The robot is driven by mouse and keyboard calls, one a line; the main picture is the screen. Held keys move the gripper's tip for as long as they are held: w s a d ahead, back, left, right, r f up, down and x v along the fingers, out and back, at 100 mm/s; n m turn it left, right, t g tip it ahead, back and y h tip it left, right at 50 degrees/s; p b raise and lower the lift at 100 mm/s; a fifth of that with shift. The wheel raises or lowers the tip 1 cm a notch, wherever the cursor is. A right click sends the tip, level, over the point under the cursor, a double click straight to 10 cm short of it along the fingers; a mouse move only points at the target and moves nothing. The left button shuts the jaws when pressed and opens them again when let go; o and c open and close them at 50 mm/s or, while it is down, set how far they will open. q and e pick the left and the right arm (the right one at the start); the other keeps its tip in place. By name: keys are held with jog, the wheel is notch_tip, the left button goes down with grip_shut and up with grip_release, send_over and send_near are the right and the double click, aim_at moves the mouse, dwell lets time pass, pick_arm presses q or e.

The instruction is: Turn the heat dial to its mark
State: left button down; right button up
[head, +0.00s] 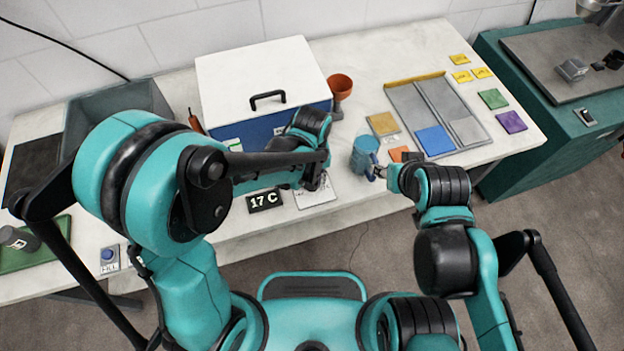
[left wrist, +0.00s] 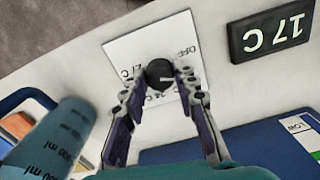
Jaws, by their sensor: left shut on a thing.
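The black heat dial (left wrist: 159,74) sits on a white card (left wrist: 124,50) printed with OFF and temperature marks, partly covered by the fingers. My left gripper (left wrist: 160,82) is shut on the dial, one finger each side. A light pointer line shows on the dial, but I cannot tell exactly which mark it meets. In the head view my left gripper (head: 312,184) is over the card (head: 316,194) and hides the dial. A black display (head: 265,200) reads 17 C. My right gripper (head: 378,172) is at the handle side of a blue measuring jug (head: 364,152); its fingers are unclear.
A grey divided tray (head: 437,112) with coloured squares lies to the right. A grey bin (head: 112,105) stands at the left.

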pick_arm(q)
jog(key=m, duration=0.4)
jog(key=shift+m, duration=0.3)
jog(key=m, duration=0.3)
jog(key=shift+m+b, duration=0.3)
jog(key=shift+m, duration=0.1)
jog(key=m, duration=1.2)
jog(key=shift+m, duration=0.3)
jog(key=m, duration=0.3)
jog(key=shift+m, duration=0.3)
jog(key=m, duration=0.3)
jog(key=shift+m+b, duration=0.3)
jog(key=shift+m, duration=1.9)
